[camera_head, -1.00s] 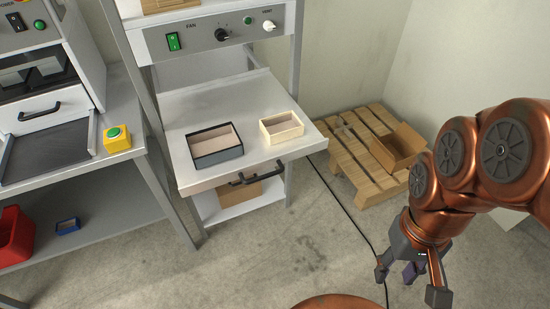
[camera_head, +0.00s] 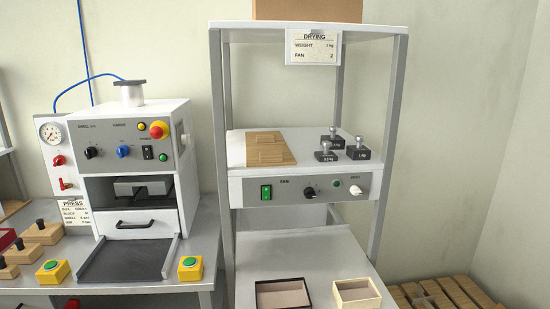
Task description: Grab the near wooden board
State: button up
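Light-brown wood lies flat on the left of the drying stand's middle shelf. It looks like two boards one behind the other, each with a small raised strip. The near wooden board (camera_head: 269,157) is at the front, close to the shelf's front edge. The far wooden board (camera_head: 264,138) is just behind it, and the seam between them is hard to make out. My gripper is not in view now.
Several dark weights (camera_head: 327,151) with knobs stand right of the boards. The stand's posts (camera_head: 386,140) flank the shelf, and a top shelf (camera_head: 300,27) is above. An open dark box (camera_head: 283,292) and a cream box (camera_head: 357,292) sit below. A press (camera_head: 134,150) stands left.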

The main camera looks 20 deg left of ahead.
aim_at(270, 156)
jog(key=u, duration=0.5)
jog(key=k, duration=0.6)
jog(key=u, duration=1.7)
jog(key=i, duration=1.55)
jog(key=z, duration=0.55)
